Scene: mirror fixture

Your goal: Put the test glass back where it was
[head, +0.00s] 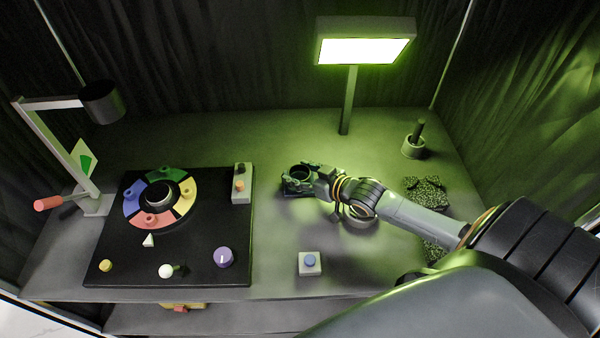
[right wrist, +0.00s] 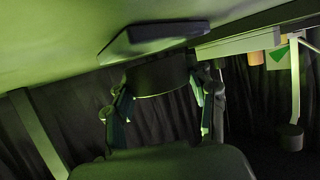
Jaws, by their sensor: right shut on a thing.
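My right gripper (head: 301,178) is right of the black board, with its fingers around a dark, round, open-topped glass (head: 299,174), which looks like the test glass. In the right wrist view the gripper (right wrist: 163,95) has one finger on each side of this dark cylinder (right wrist: 162,76). A dark flat square base (head: 290,191) shows under the glass; it also shows in the right wrist view (right wrist: 155,36), close to the glass's end. I cannot tell whether they touch. My left gripper is not in view.
A black board (head: 120,270) with a coloured ring (head: 185,205) and knobs fills the left. A blue-button box (head: 310,263) stands in front; a lit lamp (head: 365,50) stands behind. A round grey thing (head: 355,219) lies partly under my arm. A holder (head: 413,149) stands right.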

